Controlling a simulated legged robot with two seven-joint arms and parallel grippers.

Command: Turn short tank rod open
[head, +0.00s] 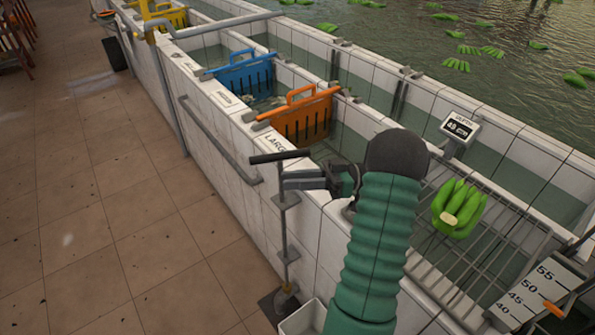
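A grey upright rod (284,242) with a dark T-shaped handle (281,157) on top stands against the outside of the white-tiled tank wall. Its foot (286,298) sits on a dark plate on the floor. My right gripper (290,181) is just below the handle, with its fingers reaching left to the rod's upper part. Whether the fingers close on the rod or only lie beside it is not clear. My green-sleeved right arm hides part of the wall and tank behind it. My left gripper is out of view.
Orange (303,117) and blue (243,77) gates stand in the tank channels. A bunch of green bananas (459,208) lies on a metal rack (495,235), near a depth display (460,128). A white bin (303,320) is by the rod's foot. The tiled floor (120,200) at left is mostly clear.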

